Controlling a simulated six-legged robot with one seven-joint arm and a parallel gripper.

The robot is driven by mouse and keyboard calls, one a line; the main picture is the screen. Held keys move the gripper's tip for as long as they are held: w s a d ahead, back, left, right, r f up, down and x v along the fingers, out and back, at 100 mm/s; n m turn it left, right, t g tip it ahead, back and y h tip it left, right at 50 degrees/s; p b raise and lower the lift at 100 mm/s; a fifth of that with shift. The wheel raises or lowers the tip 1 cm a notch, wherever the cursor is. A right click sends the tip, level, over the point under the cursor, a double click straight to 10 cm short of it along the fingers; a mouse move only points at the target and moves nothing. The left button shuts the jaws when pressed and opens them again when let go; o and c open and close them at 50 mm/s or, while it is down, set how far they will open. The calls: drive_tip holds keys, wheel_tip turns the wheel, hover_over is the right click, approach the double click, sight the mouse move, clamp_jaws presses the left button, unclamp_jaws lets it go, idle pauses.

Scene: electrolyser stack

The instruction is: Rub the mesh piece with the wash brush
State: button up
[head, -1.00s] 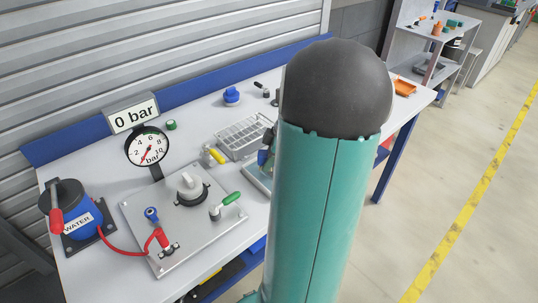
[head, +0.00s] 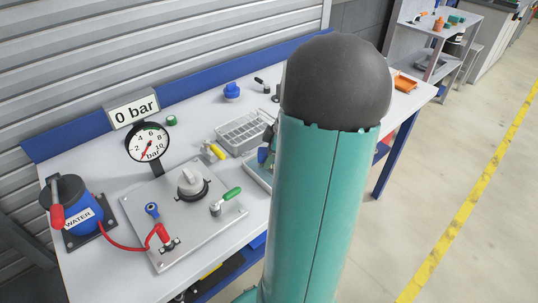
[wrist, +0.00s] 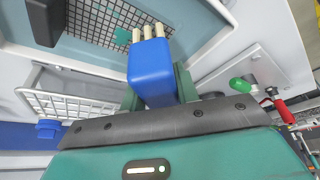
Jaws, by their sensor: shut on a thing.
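My gripper (wrist: 158,88) is shut on the blue wash brush (wrist: 152,72), one finger on each side of its block. The brush's pale bristle tufts point away from the gripper, toward the top of the wrist view. In the head view my arm hides the mesh and most of the gripper; the tray's edge (head: 257,178) shows.
A wire basket (head: 240,134) stands behind the tray, with a yellow-handled tool (head: 214,151) beside it. A metal plate (head: 185,215) with a grey knob and green-handled valve is left of my arm. A blue water container (head: 78,215) and gauge (head: 148,143) stand further left.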

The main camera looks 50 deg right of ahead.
drive_tip(key=shift+f, duration=0.6)
drive_tip(key=shift+s+d+r, duration=0.1)
drive_tip(key=shift+s+d, duration=0.1)
drive_tip(key=shift+d, duration=0.7)
drive_tip(key=shift+s+d, duration=0.2)
drive_tip(key=shift+d, duration=0.65)
drive_tip(key=shift+s+d, duration=0.15)
drive_tip(key=shift+d, duration=0.45)
drive_tip(key=shift+s+d, duration=0.15)
drive_tip(key=shift+d, duration=0.4)
drive_tip(key=shift+s+d, duration=0.15)
drive_tip(key=shift+d, duration=0.5)
drive_tip(key=shift+c, duration=0.8)
drive_tip(key=shift+s+d, duration=0.1)
drive_tip(key=shift+d, duration=0.05)
clamp_jaws()
drive_tip(key=shift+w+a+f, duration=0.1)
drive_tip(key=shift+w+a, duration=0.2)
drive_tip(key=shift+a, duration=0.95)
drive_tip(key=shift+w+a+f, duration=0.1)
drive_tip(key=shift+w+a, duration=0.2)
drive_tip(key=shift+a, duration=0.95)
drive_tip(key=shift+w+a+f, duration=0.1)
drive_tip(key=shift+w+a, duration=0.2)
drive_tip(key=shift+a, duration=0.95)
drive_tip(key=shift+r, duration=0.15)
